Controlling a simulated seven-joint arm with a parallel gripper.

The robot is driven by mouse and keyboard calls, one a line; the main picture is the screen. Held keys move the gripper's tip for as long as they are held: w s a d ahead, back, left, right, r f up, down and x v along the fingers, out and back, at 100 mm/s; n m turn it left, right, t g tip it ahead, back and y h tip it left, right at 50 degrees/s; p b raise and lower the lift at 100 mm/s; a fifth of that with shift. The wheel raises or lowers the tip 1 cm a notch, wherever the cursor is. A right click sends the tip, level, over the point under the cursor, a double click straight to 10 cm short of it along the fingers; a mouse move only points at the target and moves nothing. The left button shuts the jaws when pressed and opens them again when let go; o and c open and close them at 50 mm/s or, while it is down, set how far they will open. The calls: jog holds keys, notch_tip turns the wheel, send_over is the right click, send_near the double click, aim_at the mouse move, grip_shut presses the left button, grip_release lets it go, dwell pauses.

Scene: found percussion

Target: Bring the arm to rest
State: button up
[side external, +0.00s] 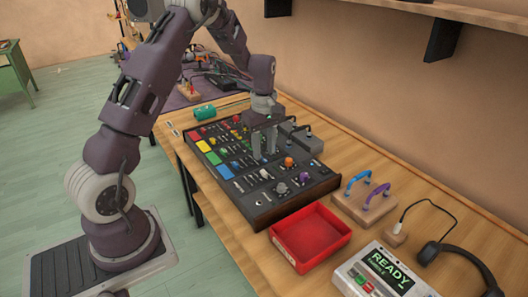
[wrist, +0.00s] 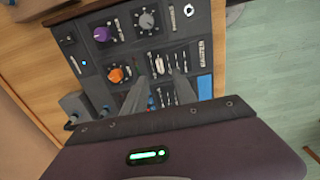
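My gripper (side external: 264,156) hangs pointing down over the dark mixer panel (side external: 262,212) in the side view. Its two fingers stand apart with nothing visible between them. In the wrist view, my gripper (wrist: 162,70) also shows two separate fingers in front of the panel's small sliders. An orange knob (wrist: 116,75) and a purple knob (wrist: 101,34) are to the left of the fingers in that view. I cannot tell whether the fingertips touch the panel.
A red tray (side external: 310,238) stands at the panel's near end. A wooden block with blue and purple handles (side external: 364,201), a device reading READY (side external: 382,272) and headphones (side external: 458,262) lie on the right. A green cylinder (side external: 204,112) is behind the panel. A shelf (side external: 470,14) overhangs the wall.

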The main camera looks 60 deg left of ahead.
jog(key=s+d+r+m+t, duration=0.1)
jog(key=s+d+r+m, duration=0.2)
jog(key=d+r, duration=0.35)
jog(key=s+d+r+m+t, duration=0.1)
jog(key=s+d+r+m, duration=0.25)
jog(key=r, duration=0.55)
jog(key=s+d+r+m+t, duration=0.1)
jog(key=s+d+m, duration=0.3)
jog(key=s, duration=0.5)
jog(key=s+d+r+m+t, duration=0.2)
jog(key=s+d+r+m, duration=0.1)
jog(key=s+m, duration=0.4)
jog(key=s+d, duration=0.1)
jog(key=s, duration=0.2)
jog(key=shift+s+d+r+t, duration=0.2)
jog(key=shift+d+r+t, duration=0.05)
jog(key=shift+d+t, duration=0.1)
